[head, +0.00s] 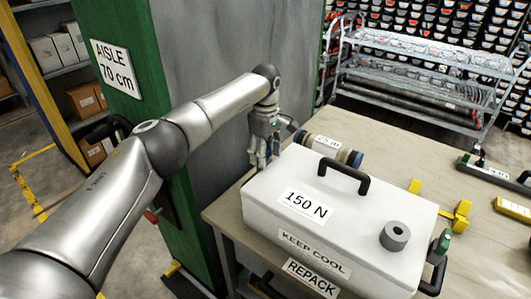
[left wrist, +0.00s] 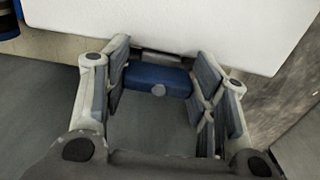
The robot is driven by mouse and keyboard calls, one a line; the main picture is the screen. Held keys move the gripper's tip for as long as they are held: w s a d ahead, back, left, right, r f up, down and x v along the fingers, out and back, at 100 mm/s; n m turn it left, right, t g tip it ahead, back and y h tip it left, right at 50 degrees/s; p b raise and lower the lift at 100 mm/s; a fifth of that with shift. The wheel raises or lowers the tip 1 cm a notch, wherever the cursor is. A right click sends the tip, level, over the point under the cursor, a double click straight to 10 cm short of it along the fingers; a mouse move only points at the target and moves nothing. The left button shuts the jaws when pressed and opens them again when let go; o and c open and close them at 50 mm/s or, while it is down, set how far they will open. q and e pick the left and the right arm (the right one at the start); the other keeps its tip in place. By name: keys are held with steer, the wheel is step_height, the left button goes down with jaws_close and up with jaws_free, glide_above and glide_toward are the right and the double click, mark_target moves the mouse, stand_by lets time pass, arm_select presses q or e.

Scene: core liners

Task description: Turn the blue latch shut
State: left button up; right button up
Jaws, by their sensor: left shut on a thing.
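The white box (head: 330,215) with the "150 N" and "KEEP COOL" labels stands on the table, its lid down. My left gripper (head: 260,160) is at the box's far left end, pointing down. In the left wrist view, the blue latch (left wrist: 145,75) lies between the two finger pads, against the white box's side. My left gripper (left wrist: 163,85) is shut on the latch. In the head view the latch is hidden behind the gripper and box. My right gripper is in neither view.
A black handle (head: 344,176) and a grey ring (head: 395,235) are on the lid. A cylinder with blue ends (head: 328,145) lies behind the box. Yellow blocks (head: 461,214) sit on the table (head: 228,212) at right. A green post (head: 160,110) and grey panel stand close to my left arm.

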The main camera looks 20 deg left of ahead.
arm_select(q)
steer(key=shift+n, duration=0.3)
steer(key=shift+w+n+b, duration=0.1)
steer(key=shift+n+b, duration=0.25)
steer(key=shift+n, duration=0.65)
steer(key=n, duration=0.5)
steer(key=shift+w+n, duration=0.1)
steer(key=shift+n, duration=0.2)
steer(key=n, duration=0.5)
steer(key=shift+w, duration=0.15)
steer(key=n, duration=0.4)
steer(key=shift+a, duration=0.15)
steer(key=shift+n, duration=0.4)
steer(key=o, duration=1)
steer(key=shift+o, duration=0.2)
